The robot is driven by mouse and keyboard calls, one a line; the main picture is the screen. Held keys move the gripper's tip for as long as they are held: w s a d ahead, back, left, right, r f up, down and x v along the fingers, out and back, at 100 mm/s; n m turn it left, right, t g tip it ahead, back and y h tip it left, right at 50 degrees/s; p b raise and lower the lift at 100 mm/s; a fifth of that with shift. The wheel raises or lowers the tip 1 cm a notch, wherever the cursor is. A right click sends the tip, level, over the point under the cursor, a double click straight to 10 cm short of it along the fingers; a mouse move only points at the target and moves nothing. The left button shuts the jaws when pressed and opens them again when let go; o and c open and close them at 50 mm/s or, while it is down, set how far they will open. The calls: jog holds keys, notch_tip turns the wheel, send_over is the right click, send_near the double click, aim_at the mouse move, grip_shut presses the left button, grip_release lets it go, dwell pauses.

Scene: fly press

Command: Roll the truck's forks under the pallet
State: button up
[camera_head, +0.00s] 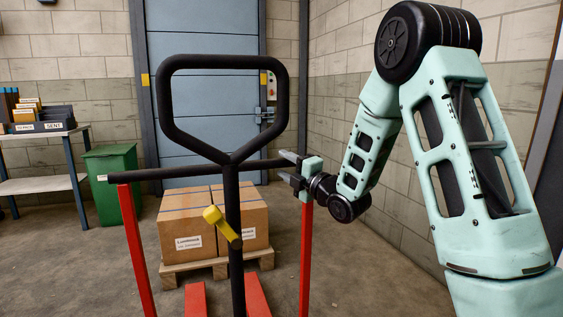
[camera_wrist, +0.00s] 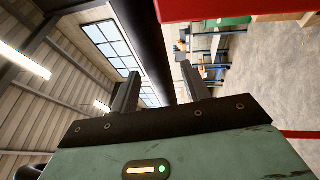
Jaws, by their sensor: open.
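The pallet truck stands in front of me in the head view. It has a black loop handle (camera_head: 222,62), a black crossbar (camera_head: 150,174), red uprights (camera_head: 130,240) and a yellow lever (camera_head: 222,226). Its red forks (camera_head: 196,300) point away from me toward the wooden pallet (camera_head: 190,275). The fork tips show close to the pallet's near side; whether they touch it I cannot tell. My gripper (camera_head: 287,168) is open at the crossbar's right end. In the wrist view a black bar (camera_wrist: 150,45) runs between its two open fingers (camera_wrist: 160,88).
Labelled cardboard boxes (camera_head: 186,225) stand on the pallet. Behind are a blue door (camera_head: 205,110) and a block wall (camera_head: 345,75). A green bin (camera_head: 112,180) and a shelf table (camera_head: 40,185) stand at the left. The floor right of the pallet is clear.

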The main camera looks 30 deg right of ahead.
jog(key=shift+x, duration=1.15)
grip_shut()
